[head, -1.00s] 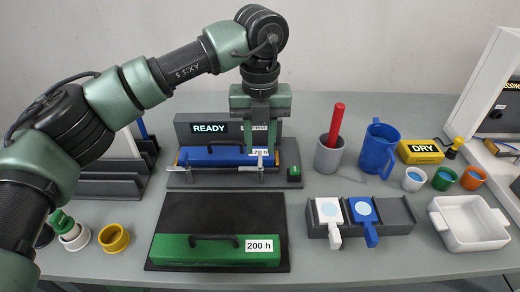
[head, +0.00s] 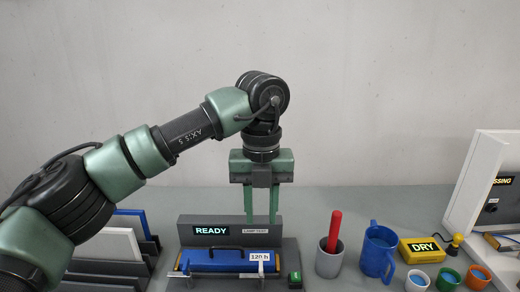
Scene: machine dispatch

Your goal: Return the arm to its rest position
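My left gripper (head: 261,221) points down over the grey station marked READY (head: 211,230). Its two fingers are apart with nothing between them, so it is open. The fingertips are by the top of the station's back panel, above the blue block (head: 224,262). The blue block has a dark handle and a 120 h label (head: 262,257), and lies in the station. My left arm comes in from the left and bends down at the wrist. My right gripper is not in view.
A grey cup with a red rod (head: 330,252), a blue mug (head: 378,252) and a yellow DRY box (head: 421,250) stand to the right. Small cups line the right front. A rack with upright panels (head: 108,243) is at the left.

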